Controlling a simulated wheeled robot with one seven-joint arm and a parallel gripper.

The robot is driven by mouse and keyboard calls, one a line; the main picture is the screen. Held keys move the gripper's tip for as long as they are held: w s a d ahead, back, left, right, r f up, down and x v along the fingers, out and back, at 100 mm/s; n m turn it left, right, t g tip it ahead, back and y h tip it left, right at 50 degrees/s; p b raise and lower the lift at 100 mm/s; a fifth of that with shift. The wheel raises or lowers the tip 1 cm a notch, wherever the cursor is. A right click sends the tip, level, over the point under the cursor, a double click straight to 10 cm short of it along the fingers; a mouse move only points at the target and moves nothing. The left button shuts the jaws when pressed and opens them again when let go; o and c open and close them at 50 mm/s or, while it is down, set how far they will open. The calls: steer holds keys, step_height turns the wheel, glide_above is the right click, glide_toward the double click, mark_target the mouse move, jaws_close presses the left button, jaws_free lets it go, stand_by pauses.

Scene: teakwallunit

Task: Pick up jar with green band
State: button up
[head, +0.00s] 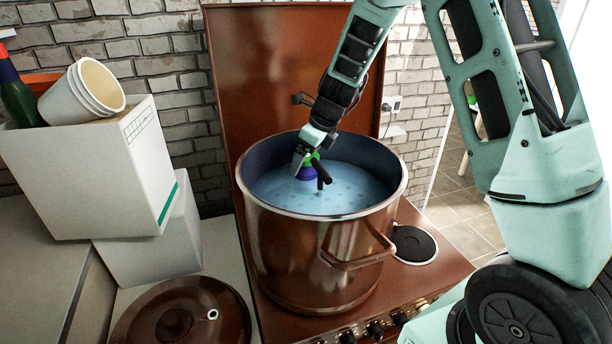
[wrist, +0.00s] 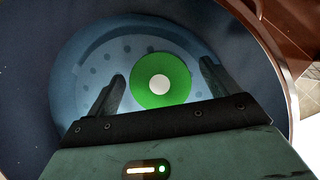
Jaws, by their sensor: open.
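The jar with green band (head: 306,172) is inside a large copper-coloured pot (head: 318,262), standing in or on the light blue, spotted surface in it. In the head view its lower part looks blue-purple and is partly hidden by my gripper (head: 310,164). In the wrist view the jar (wrist: 160,80) shows from above as a green ring with a pale round centre. My gripper (wrist: 163,92) is open, one finger on each side of the jar. I cannot tell whether the fingers touch it.
The pot's rim (wrist: 270,50) surrounds my gripper. The pot stands on a brown stove with a free black hotplate (head: 413,244) at its right. A brown lid (head: 182,318) lies at front left. Stacked white boxes (head: 95,165) with cups (head: 84,91) stand at left.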

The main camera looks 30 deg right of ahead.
steer(key=c, duration=1.7)
steer(key=shift+r, duration=0.1)
steer(key=shift+c, duration=0.2)
step_height(320, 180, up, 18)
steer(key=b, duration=0.1)
steer(key=shift+r, duration=0.1)
step_height(320, 180, up, 12)
steer(key=p, duration=1.2)
steer(key=shift+p, duration=0.4)
